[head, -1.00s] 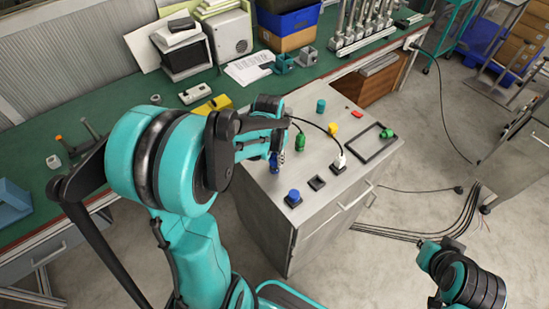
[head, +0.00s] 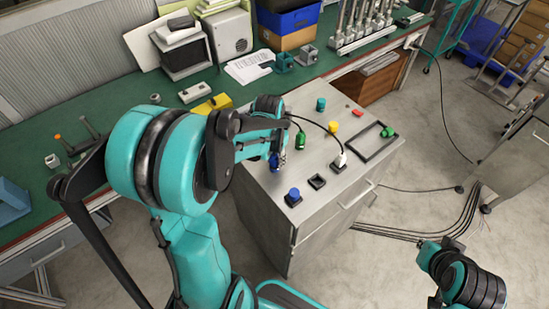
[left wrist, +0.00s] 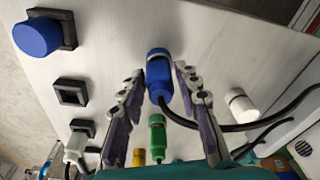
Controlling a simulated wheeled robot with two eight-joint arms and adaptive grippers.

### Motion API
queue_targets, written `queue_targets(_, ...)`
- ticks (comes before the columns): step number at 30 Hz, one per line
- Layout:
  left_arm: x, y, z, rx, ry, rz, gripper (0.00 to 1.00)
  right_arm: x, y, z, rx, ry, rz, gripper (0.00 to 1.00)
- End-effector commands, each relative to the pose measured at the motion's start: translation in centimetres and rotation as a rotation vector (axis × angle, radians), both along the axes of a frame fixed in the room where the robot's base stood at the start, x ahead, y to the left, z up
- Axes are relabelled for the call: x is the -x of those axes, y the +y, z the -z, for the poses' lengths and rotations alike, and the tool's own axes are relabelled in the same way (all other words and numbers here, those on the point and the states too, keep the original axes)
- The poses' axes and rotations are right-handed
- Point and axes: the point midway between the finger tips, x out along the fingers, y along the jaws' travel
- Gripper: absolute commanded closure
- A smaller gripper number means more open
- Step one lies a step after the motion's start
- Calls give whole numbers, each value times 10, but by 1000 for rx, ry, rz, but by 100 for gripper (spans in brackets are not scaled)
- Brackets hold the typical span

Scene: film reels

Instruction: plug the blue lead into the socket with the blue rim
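The blue lead (left wrist: 158,80) is a blue cylindrical plug with a black cable running off to the right in the left wrist view. A blue round socket part (head: 293,195) on a black square base is at the front corner. My right arm is at lower right; its fingers cannot be made out.
An empty black square socket (head: 317,182) and a white plug (head: 340,160) in another stand in line with the blue one. A green lead (head: 301,140), a yellow one (head: 332,127) and a black frame (head: 372,143) share the cabinet top. A green bench (head: 130,125) lies behind.

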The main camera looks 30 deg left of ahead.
Motion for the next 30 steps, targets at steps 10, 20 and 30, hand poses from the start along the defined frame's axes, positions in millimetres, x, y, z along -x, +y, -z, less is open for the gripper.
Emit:
queue_targets(10, 1, 0, -11, 0, 0, 0, 68, 0, 0, -9, 0, 0, 0, 100)
queue_targets(20, 5, 0, -39, 0, 0, 0, 68, 0, 0, -32, 0, 0, 0, 100)
queue_targets(30, 8, 0, -67, 0, 0, 0, 68, 0, 0, -54, 0, 0, 0, 100)
